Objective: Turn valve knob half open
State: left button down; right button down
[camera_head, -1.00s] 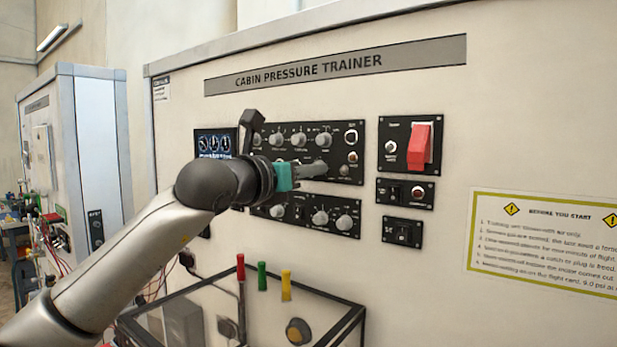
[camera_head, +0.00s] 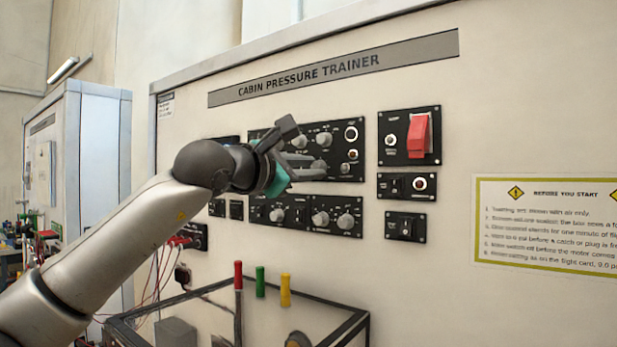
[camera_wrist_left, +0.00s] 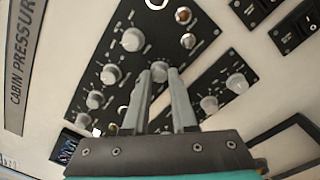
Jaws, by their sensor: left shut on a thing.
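The black upper knob panel (camera_head: 357,135) is on the white front of the cabin pressure trainer. It carries several grey round knobs. My left gripper (camera_head: 315,168) reaches it from the left, rolled over to one side. In the left wrist view its two grey fingers (camera_wrist_left: 160,80) are closed on either side of a grey valve knob (camera_wrist_left: 159,70) at the panel's lower part. The fingers hide part of this knob, and I cannot read its pointer or scale. My right gripper is not in view.
A lower knob panel (camera_head: 308,226) sits just below. To the right are a red guarded switch (camera_head: 418,135), small switch panels and a notice (camera_head: 545,222). A black-framed clear box with red (camera_head: 238,276), green and yellow handles juts out below.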

pick_arm(q)
jog(key=m, duration=0.7)
jog(key=shift+m, duration=0.3)
jog(key=m, duration=0.3)
jog(key=shift+r+m, duration=0.1)
jog(key=shift+m, duration=0.3)
jog(key=m+p, duration=0.1)
jog(key=m, duration=0.3)
jog(key=shift+m, duration=0.7)
jog(key=shift+g+h, duration=0.3)
jog(key=c, duration=0.7)
grip_release()
jog(key=shift+s+a, duration=0.1)
